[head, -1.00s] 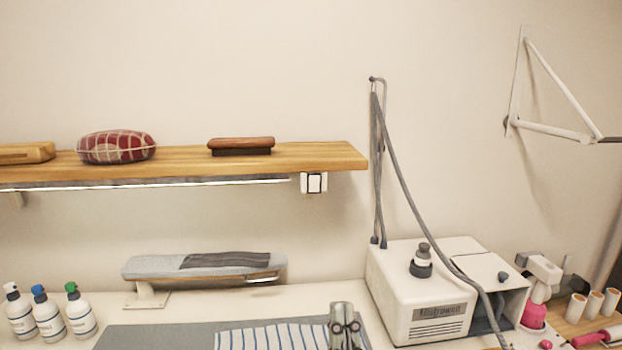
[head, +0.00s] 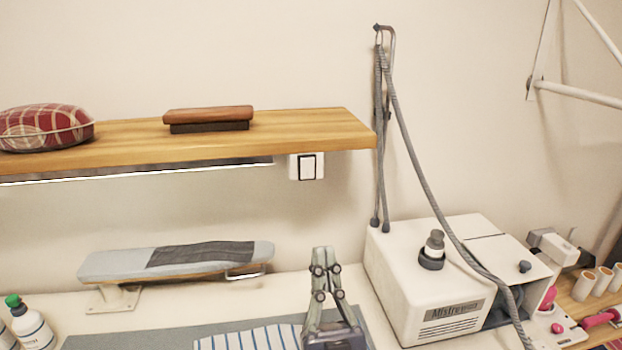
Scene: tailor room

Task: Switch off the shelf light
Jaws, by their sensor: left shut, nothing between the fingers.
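The shelf light (head: 140,172) is a long strip under the wooden shelf, and its lower edge glows white. Its white rocker switch (head: 307,167) with a dark frame hangs below the shelf's right end. My left gripper (head: 322,252) rises from the bottom centre of the head view, fingers pointing up and shut with nothing between them. It is below the switch, a clear gap apart from it in the picture. My right gripper is out of view.
The wooden shelf (head: 290,128) carries a plaid cushion (head: 45,128) and a brush (head: 208,118). A white steam station (head: 430,280) with a hanging grey hose (head: 410,150) stands right of my gripper.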

